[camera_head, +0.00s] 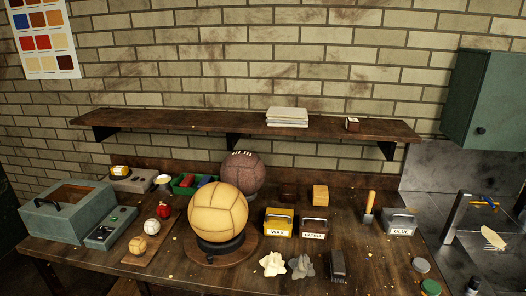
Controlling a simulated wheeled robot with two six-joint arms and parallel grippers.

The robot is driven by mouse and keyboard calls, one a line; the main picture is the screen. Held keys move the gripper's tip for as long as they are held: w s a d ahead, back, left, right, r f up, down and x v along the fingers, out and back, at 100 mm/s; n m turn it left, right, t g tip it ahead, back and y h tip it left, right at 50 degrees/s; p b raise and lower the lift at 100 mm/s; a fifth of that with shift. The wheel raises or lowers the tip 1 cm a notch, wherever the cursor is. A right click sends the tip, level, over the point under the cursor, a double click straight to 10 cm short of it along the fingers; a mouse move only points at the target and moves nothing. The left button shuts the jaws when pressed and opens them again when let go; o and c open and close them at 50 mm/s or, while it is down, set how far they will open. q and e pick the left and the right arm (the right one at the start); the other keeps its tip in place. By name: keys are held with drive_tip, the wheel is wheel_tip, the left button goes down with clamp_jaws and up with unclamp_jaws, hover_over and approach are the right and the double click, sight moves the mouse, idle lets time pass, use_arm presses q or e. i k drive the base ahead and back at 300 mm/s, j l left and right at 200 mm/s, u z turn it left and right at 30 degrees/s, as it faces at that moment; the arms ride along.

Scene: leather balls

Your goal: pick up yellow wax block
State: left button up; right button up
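A yellow-orange block (320,195) stands on the workbench behind the tins, right of centre. A yellow tin labelled WAX (278,223) with a handle stands in front of it and to the left. A dark brown tin labelled PATINA (313,226) is right beside the WAX tin, in front of the block. A dark red-brown block (288,192) is just left of the yellow-orange block. Neither of my grippers shows in the head view.
A large yellow ball (217,211) rests on a round stand at centre, with a brown ball (243,172) behind it. A GLUE tin (399,222) and yellow-handled tool (370,205) are to the right. Cloths (272,264) lie in front. A shelf (190,124) hangs above.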

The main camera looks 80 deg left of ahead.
sight(116, 170)
drive_tip(key=u, duration=3.25)
